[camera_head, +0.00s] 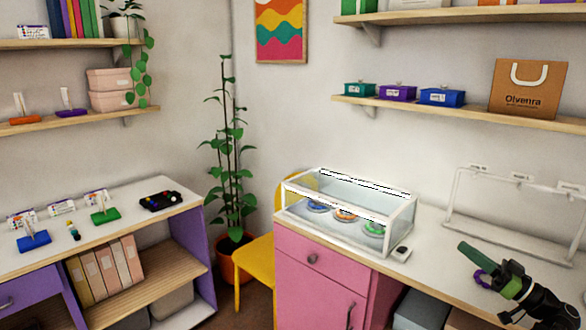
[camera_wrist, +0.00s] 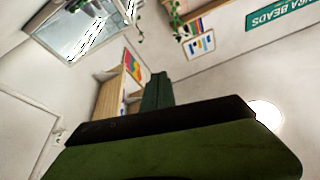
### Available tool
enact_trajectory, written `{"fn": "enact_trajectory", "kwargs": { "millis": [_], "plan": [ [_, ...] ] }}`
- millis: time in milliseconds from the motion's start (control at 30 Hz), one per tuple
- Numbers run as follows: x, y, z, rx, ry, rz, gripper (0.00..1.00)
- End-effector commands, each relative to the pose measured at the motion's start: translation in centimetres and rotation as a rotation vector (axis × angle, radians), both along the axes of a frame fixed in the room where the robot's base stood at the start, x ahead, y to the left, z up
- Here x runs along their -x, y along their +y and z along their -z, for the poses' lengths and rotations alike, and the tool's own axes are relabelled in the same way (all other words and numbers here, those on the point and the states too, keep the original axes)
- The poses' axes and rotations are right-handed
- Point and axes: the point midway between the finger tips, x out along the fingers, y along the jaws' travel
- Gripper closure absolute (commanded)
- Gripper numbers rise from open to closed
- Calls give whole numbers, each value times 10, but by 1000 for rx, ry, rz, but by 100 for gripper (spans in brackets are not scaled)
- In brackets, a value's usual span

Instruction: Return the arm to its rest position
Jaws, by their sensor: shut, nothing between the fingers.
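My gripper (camera_head: 468,249) is at the lower right of the head view, above the white counter (camera_head: 436,262). Its green fingers are together and empty, pointing up and to the left in the picture. My black and green arm runs from it down to the lower right corner. In the wrist view my gripper (camera_wrist: 157,80) shows as dark green fingers, with the room tilted behind them. A small purple ring (camera_head: 482,280) shows close beside my gripper; I cannot tell whether they touch.
A glass case (camera_head: 400,222) with several coloured rings inside stands on the counter, left of my gripper. A white rack (camera_head: 452,205) stands behind. The left desk (camera_head: 130,222) holds blue and green stands.

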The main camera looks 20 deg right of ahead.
Motion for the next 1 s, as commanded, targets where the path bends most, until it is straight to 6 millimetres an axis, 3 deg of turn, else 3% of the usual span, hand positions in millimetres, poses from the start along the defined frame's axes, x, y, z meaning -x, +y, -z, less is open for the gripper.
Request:
{"fn": "enact_trajectory", "kwargs": {
  "millis": [267,367,467,567,667,800,900,1000],
  "plan": [
    [-57,49,-13,1,0,-125,100],
    [-83,76,-19,0,0,-186,100],
    [-112,111,-25,2,5,-259,100],
    [-144,158,-27,15,33,-349,100],
    [-180,226,-24,50,93,-465,100],
    [-218,343,-3,126,256,-651,100],
    [-228,427,22,198,422,-776,100],
    [-224,506,53,296,628,-875,100]
  ]
}}
